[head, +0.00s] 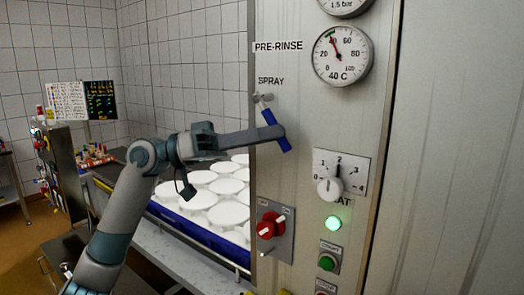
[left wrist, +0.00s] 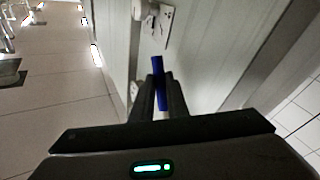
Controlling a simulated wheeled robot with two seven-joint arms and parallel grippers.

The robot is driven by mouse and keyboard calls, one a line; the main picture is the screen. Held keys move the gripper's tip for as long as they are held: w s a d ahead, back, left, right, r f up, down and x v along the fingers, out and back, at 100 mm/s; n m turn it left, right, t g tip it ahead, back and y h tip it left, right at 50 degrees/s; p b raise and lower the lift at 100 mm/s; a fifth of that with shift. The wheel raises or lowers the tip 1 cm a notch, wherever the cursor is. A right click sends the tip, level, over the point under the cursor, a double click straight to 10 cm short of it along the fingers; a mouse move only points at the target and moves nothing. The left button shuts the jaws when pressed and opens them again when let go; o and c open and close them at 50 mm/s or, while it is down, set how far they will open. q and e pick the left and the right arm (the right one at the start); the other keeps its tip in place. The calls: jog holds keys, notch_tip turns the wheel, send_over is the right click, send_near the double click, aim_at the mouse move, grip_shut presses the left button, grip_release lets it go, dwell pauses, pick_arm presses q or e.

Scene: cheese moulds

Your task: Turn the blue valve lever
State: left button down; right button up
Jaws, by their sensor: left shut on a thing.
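The blue valve lever (head: 269,117) sits on the panel beneath the "SPRAY" label, hanging from a small metal valve (head: 262,98). It slants down to the right. My left gripper (head: 279,133) reaches in from the left and is shut on the lever's lower part. In the left wrist view, the blue lever (left wrist: 157,68) shows between the two dark fingers (left wrist: 160,92), its end sticking out past them. My right gripper is in neither view.
The panel also carries a gauge (head: 342,56), a numbered dial (head: 330,188), a green light (head: 333,223), a green button (head: 327,262) and a red rotary switch (head: 270,225). White round moulds (head: 228,186) fill a blue tray (head: 190,228) behind my arm.

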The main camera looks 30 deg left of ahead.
pick_arm(q)
jog(key=shift+d+r+n+t+h+b, duration=0.3)
jog(key=shift+n+t+h+b, duration=0.1)
jog(key=shift+n+t+b, duration=0.15)
jog(key=shift+d+r+n+t+h+b, duration=0.25)
jog(key=shift+n+t+h+b, duration=0.15)
jog(key=shift+n+t+b, duration=0.1)
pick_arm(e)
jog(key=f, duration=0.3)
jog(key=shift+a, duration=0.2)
pick_arm(q)
jog(key=c, duration=1.7)
grip_release()
jog(key=shift+f, duration=0.1)
jog(key=shift+c, duration=0.2)
jog(key=shift+f, duration=0.1)
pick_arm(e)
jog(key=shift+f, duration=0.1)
